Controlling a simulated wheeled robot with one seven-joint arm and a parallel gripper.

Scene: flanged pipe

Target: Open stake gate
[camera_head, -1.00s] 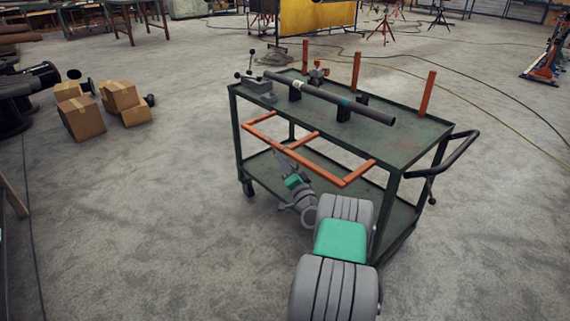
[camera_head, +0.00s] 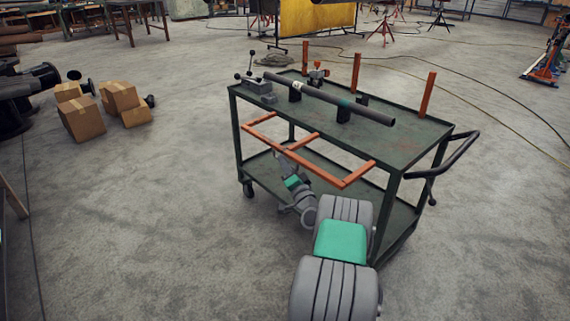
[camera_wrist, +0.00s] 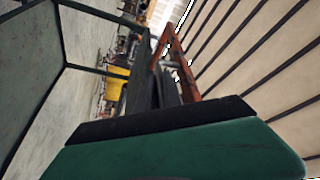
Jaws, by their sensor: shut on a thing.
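The orange stake gate (camera_head: 358,174) is a flat rail frame with three short arms. It sticks out, about level, from the near long side of the green cart (camera_head: 408,150), below the cart's top. My gripper (camera_head: 286,152) is at the gate's middle arm, beneath the outer rail, and is shut on the gate. The fingertips are small and partly hidden in the head view. In the wrist view the dark fingers (camera_wrist: 166,92) lie close against the orange bars (camera_wrist: 188,82); the exact contact is hard to see.
A dark pipe (camera_head: 335,99) rests on black supports on the cart top, beside a grey clamp (camera_head: 258,86). Orange stakes (camera_head: 427,95) stand upright along the far edge. A black push handle (camera_head: 460,155) juts out right. Cardboard boxes (camera_head: 82,118) sit left; floor between is clear.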

